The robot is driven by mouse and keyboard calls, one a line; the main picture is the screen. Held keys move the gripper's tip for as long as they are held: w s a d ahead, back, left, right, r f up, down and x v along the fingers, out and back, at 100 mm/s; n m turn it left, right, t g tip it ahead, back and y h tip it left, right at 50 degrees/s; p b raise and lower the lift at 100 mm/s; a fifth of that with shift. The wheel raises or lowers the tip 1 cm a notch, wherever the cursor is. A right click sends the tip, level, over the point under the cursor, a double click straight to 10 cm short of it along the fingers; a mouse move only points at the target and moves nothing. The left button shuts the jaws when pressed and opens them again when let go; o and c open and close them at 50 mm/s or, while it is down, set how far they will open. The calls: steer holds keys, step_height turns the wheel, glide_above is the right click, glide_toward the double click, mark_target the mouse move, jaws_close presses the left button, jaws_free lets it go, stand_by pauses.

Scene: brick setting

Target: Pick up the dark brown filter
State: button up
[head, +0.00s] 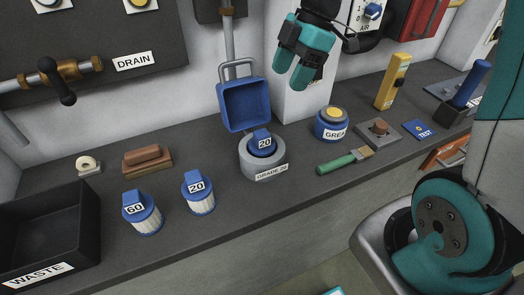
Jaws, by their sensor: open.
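I cannot make out a filter that is plainly dark brown. Two pleated white filters with blue caps stand upright on the bench, one marked 60 (142,213) and one marked 20 (198,192). Another blue cap marked 20 (263,144) sits in a round grey housing (262,165) labelled GRADE 20, and its body is hidden. A brown block (147,158) lies on the bench behind the two filters. My teal gripper (291,78) is open and empty, pointing down above the bench to the right of the housing.
A raised blue lid (245,105) stands behind the housing. A black WASTE bin (48,235) is at left. A grease tub (333,124), green-handled brush (345,160), brown hex piece on a plate (379,129) and yellow tool (392,82) occupy the right. The bench's front strip is clear.

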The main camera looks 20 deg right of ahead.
glide_toward(263, 132)
steer(key=x, duration=0.5)
steer(key=shift+f+p, duration=0.25)
steer(key=shift+p, duration=0.15)
steer(key=p+x, duration=0.1)
steer(key=x, duration=0.4)
steer(key=shift+a+f, duration=0.1)
steer(key=shift+a, duration=0.05)
jaws_close()
